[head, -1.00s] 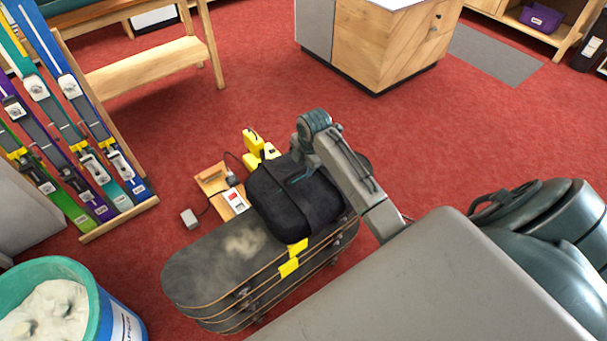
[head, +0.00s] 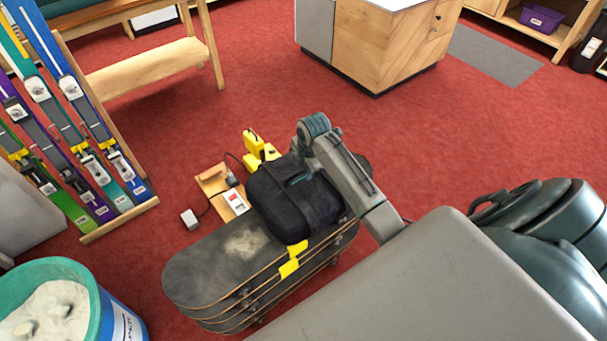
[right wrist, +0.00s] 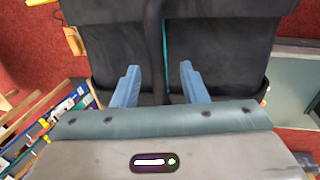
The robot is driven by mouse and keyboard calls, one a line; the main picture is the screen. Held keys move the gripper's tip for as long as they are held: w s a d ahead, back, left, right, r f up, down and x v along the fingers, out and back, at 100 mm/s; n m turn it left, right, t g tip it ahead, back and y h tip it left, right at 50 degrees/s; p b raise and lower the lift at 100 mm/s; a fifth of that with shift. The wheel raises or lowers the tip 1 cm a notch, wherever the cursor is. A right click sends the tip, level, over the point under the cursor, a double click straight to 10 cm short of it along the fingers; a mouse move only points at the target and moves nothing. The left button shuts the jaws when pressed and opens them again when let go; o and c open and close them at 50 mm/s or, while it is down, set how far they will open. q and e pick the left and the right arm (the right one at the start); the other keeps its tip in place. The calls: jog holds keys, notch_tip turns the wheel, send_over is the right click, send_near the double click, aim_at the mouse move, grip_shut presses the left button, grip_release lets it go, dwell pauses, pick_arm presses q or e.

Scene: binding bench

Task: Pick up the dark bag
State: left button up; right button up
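The dark bag (head: 285,212) lies on the right end of a stack of skateboards (head: 205,275) in the head view. In the right wrist view the bag (right wrist: 215,55) fills most of the upper picture, with a dark strap (right wrist: 154,45) running down it. My right gripper (head: 300,180) is over the bag's top. In the right wrist view its two blue fingers (right wrist: 158,75) stand apart, with the strap between them and no finger visibly pressing on it. Whether the fingertips touch the bag is unclear. My left gripper is out of view.
A yellow tool (head: 258,150) and a wooden block with a white box (head: 235,200) lie behind the bag. A ski rack (head: 150,206) stands at the left and a teal bin (head: 105,300) at the front left. Red floor (head: 240,75) is clear beyond.

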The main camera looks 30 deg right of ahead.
grip_shut()
dwell(1.4)
